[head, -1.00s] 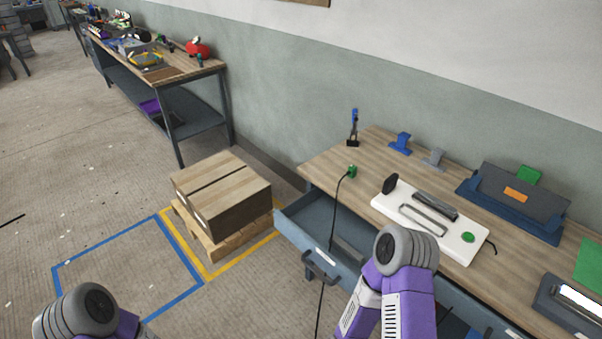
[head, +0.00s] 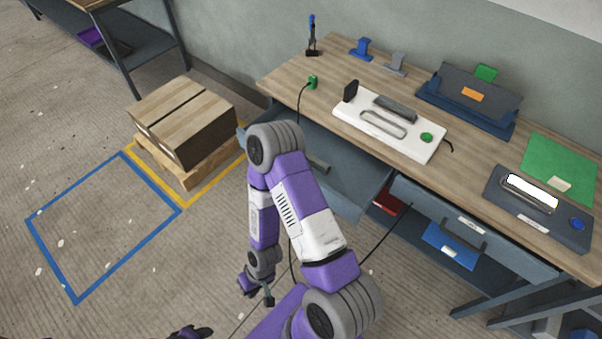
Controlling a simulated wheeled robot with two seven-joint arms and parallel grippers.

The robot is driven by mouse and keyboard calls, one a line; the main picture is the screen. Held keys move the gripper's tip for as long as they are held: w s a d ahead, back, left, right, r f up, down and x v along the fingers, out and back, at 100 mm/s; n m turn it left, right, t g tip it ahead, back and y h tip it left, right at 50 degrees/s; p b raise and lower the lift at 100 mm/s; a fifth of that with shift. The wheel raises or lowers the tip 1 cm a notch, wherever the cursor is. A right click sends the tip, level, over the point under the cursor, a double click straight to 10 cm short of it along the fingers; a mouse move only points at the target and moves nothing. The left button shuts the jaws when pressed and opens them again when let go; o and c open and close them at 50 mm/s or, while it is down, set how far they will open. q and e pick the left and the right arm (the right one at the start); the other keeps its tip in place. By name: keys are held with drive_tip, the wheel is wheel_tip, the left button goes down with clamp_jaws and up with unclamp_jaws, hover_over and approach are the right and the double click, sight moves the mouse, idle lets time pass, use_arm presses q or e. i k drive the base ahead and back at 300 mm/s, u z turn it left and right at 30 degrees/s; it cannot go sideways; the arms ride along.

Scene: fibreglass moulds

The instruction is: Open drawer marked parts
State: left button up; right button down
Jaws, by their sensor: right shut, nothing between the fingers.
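The left drawer (head: 345,195) under the workbench stands pulled out, and its inside shows. My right arm hides most of its front and handle. A grey bar-like piece (head: 318,166) shows at the drawer. The right drawer (head: 425,203) is shut, with a dark handle (head: 465,235) and a white label (head: 472,225) too small to read. My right gripper (head: 268,297) is shut and empty, low over the floor, left of and apart from both drawers. A dark part, likely my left gripper (head: 190,332), is cut off at the bottom edge; its jaws are unclear.
The workbench top (head: 290,85) holds a white mould plate (head: 350,110), a dark tray (head: 500,200) and a green mat (head: 560,165). A blue bin (head: 450,243) and a red item (head: 388,203) sit below. A box (head: 190,125) stands on a pallet. Cables hang near my arm.

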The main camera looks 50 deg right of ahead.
sight(356, 177)
drive_tip(key=k, duration=0.3)
drive_tip(key=z, duration=0.85)
